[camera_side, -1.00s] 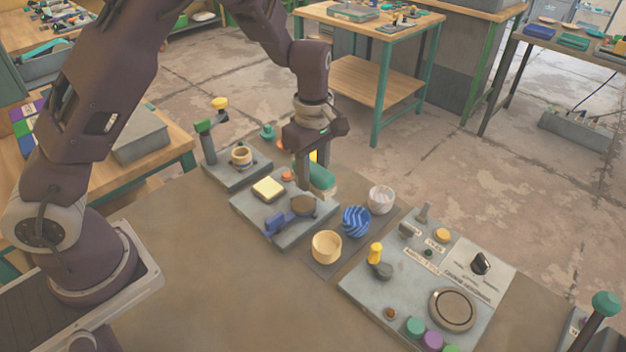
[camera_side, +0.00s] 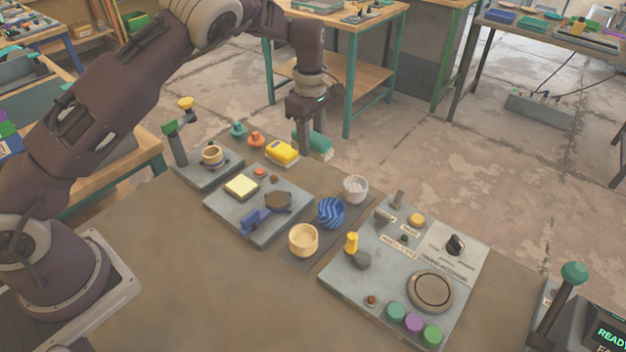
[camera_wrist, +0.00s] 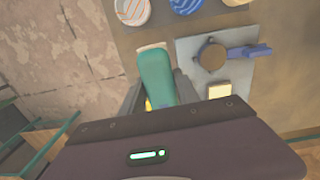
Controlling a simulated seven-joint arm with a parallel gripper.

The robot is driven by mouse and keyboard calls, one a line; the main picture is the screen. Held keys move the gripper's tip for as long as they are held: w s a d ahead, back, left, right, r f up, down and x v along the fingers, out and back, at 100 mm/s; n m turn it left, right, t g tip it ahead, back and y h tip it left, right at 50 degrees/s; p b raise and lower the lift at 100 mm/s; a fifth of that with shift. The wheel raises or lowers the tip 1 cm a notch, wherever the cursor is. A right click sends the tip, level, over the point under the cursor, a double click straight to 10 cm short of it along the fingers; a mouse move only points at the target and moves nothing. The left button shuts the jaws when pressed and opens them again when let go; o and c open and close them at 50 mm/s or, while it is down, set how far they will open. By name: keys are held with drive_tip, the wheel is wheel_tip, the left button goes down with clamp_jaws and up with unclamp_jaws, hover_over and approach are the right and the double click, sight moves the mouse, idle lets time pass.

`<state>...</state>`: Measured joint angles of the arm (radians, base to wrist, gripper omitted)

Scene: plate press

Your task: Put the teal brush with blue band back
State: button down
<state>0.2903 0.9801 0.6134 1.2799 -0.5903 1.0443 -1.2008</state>
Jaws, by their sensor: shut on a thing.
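The teal brush (camera_side: 318,143) is in my gripper (camera_side: 312,147), beyond the table's far edge in the side view. Its rounded teal back also shows in the wrist view (camera_wrist: 155,74), with a pale edge at its far end. My gripper (camera_wrist: 160,92) is shut on it, with a finger on each side. A yellow block-like thing (camera_side: 283,152) lies just left of the brush in the side view; a sliver of yellow shows beside a finger in the wrist view. I cannot tell the brush's height over the table.
A grey plate (camera_side: 228,209) with a cream pad and blue-handled round press stands nearby. A white striped bowl (camera_side: 355,189), a blue bowl (camera_side: 331,212) and a tan bowl (camera_side: 303,240) stand right of it. A control panel (camera_side: 352,284) is further right. The front table is clear.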

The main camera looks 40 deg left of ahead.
drive_tip(key=w+f, duration=0.1)
drive_tip(key=w, duration=0.2)
approach(319, 179)
wheel_tip(319, 179, down, 6)
drive_tip(key=shift+w+a, duration=0.1)
drive_tip(key=shift+f, duration=0.1)
drive_tip(key=c, duration=0.9)
unclamp_jaws()
